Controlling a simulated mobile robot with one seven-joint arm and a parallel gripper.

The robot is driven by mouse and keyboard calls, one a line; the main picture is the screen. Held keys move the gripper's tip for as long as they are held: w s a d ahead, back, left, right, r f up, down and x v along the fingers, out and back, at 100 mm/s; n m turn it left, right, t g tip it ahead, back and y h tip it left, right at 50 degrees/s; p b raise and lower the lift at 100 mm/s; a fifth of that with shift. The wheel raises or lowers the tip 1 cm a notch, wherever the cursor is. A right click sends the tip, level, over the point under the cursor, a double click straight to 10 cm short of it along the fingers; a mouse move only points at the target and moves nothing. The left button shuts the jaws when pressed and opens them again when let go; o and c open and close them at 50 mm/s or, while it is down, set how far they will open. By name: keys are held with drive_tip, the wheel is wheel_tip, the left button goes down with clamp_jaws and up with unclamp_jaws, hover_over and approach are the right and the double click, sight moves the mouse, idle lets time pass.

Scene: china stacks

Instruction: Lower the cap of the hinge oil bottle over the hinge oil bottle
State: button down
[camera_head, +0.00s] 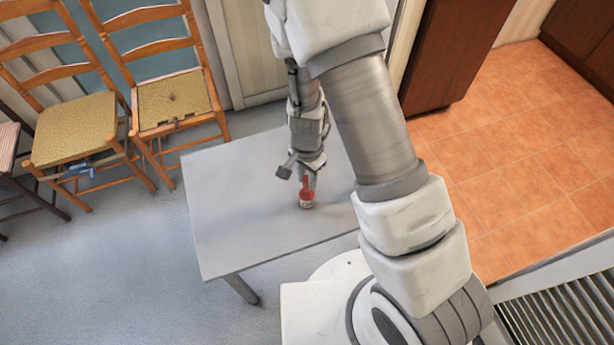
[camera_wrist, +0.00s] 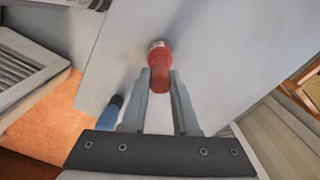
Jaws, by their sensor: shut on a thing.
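My gripper (camera_wrist: 160,82) is shut on the red cap (camera_wrist: 160,78), which sits between the fingertips. The hinge oil bottle (camera_wrist: 157,46) shows just beyond the cap in the wrist view, with a pale part at its far end. In the head view the bottle (camera_head: 306,204) stands on the grey table below my gripper (camera_head: 308,180), with red directly above its pale part. Cap and bottle look in line. Both are red where they meet, so I cannot tell whether they touch or a small gap is left.
The grey table (camera_head: 235,215) is otherwise clear where it shows; my arm hides its right part. A blue object (camera_wrist: 112,108) shows left of the fingers in the wrist view. Wooden chairs (camera_head: 175,100) stand beyond the table at the left.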

drive_tip(key=shift+f+b, duration=0.5)
drive_tip(key=shift+f, duration=0.2)
drive_tip(key=c, duration=0.6)
unclamp_jaws()
drive_tip(key=shift+r, duration=0.1)
wheel_tip(320, 180, up, 17)
drive_tip(key=p, duration=0.4)
drive_tip(key=shift+p, duration=0.35)
drive_tip(key=shift+r, duration=0.1)
drive_tip(key=s+d+r+n+t, duration=0.2)
drive_tip(key=s+d+r+n, duration=0.1)
drive_tip(key=r, duration=0.5)
drive_tip(key=s+d+r+n+t, duration=0.1)
drive_tip(key=s+d+r+n, duration=0.2)
drive_tip(key=r, duration=0.5)
drive_tip(key=s+d+r+n+t, duration=0.2)
drive_tip(key=s+d+r+n, duration=0.1)
drive_tip(key=s+r, duration=0.3)
wheel_tip(320, 180, up, 2)
drive_tip(key=shift+s+d+t, duration=0.2)
drive_tip(key=shift+d+t, duration=0.1)
drive_tip(key=shift+d, duration=0.5)
